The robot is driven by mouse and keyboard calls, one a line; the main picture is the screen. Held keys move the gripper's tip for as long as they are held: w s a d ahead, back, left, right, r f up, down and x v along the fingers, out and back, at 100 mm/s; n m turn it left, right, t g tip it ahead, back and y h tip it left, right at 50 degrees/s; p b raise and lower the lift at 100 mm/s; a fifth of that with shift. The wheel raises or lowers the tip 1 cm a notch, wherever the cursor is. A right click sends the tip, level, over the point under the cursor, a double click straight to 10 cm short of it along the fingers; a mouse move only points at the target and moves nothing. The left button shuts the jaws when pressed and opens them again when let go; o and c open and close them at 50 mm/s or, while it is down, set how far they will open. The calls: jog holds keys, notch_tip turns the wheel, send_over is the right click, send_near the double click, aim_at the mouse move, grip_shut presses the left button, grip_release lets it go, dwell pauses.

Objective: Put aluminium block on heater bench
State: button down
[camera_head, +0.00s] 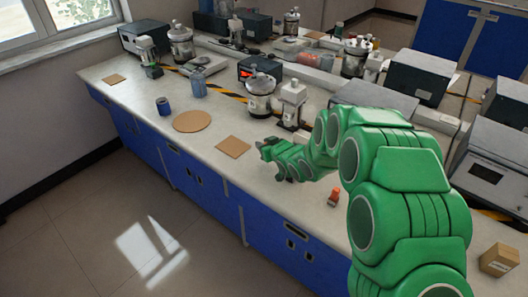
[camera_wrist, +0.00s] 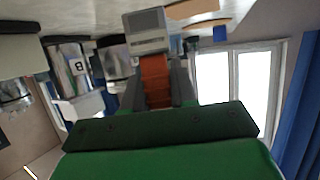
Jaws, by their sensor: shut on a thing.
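My gripper (camera_head: 268,151) is low over the bench, right of a square tan mat, with its fingers toward the left. In the wrist view my gripper (camera_wrist: 160,88) is shut on an orange-brown piece (camera_wrist: 155,78). A light grey block (camera_wrist: 147,30) shows at the far end of this piece and appears joined to it; I take both for the aluminium block with its grip. The held thing is too small to make out in the head view. I cannot tell for certain which bench item is the heater bench; a black box with a red display (camera_head: 252,70) stands further back.
The square tan mat (camera_head: 233,146) and a round tan mat (camera_head: 192,121) lie on the bench (camera_head: 140,85). A blue can (camera_head: 163,105), a metal vessel (camera_head: 260,95) and a white-topped device (camera_head: 292,103) stand nearby. A small orange object (camera_head: 333,197) lies near the front edge.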

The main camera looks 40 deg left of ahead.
jog(key=shift+w+a+f, duration=0.2)
jog(key=shift+f, duration=1.6)
jog(key=shift+f, duration=0.1)
jog(key=c, duration=0.9)
grip_release()
jog(key=shift+s+d+r, duration=0.1)
jog(key=shift+d+r, duration=0.1)
jog(key=v, duration=1.1)
jog(key=shift+s+d, duration=0.15)
jog(key=shift+d, duration=0.1)
jog(key=shift+r, duration=0.15)
